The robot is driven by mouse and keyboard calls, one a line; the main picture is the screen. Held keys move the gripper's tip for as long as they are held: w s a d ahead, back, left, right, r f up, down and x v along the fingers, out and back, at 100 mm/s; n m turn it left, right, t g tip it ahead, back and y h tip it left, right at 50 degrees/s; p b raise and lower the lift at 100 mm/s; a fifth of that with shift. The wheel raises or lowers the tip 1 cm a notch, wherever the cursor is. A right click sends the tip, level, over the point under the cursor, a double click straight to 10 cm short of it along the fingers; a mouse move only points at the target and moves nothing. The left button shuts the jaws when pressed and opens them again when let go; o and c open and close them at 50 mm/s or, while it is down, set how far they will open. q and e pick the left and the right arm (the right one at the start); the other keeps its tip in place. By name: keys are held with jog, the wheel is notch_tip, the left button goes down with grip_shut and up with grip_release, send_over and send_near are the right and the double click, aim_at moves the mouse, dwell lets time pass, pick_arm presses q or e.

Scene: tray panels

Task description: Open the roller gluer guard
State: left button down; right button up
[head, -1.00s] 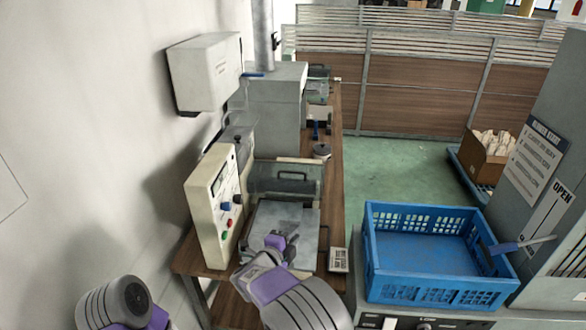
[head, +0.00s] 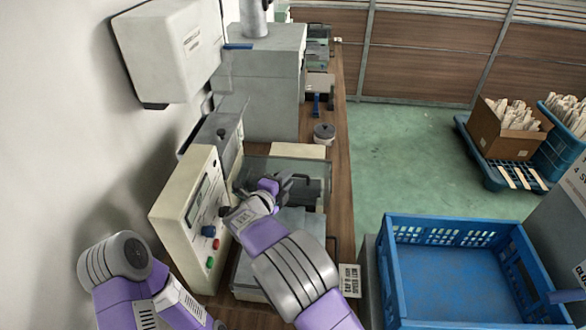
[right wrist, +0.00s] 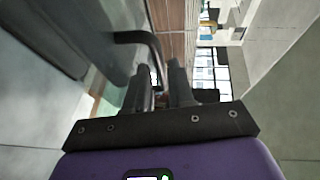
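The roller gluer's guard (head: 318,170), a see-through greenish panel, stands across the machine behind its flat grey bed (head: 262,256). The cream control box (head: 190,205) with coloured knobs stands at its left. My right gripper (head: 290,185) is at the front of the guard and partly covers it and its dark handle. In the right wrist view, the right gripper (right wrist: 158,70) has its two fingers apart. The bent dark handle (right wrist: 140,37) comes down to the gap between the fingertips; contact cannot be told. My left arm shows at lower left, its gripper out of view.
A blue crate (head: 400,275) stands at the right. A white wall box (head: 170,45) hangs at upper left, and a grey cabinet (head: 268,85) stands behind the machine. A small round dark-topped object (head: 324,133) sits behind the guard. Green floor is open beyond the bench.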

jog(key=x, duration=0.4)
jog(key=shift+w+d, duration=0.25)
jog(key=shift+w, duration=0.05)
jog(key=shift+c, duration=0.2)
grip_shut()
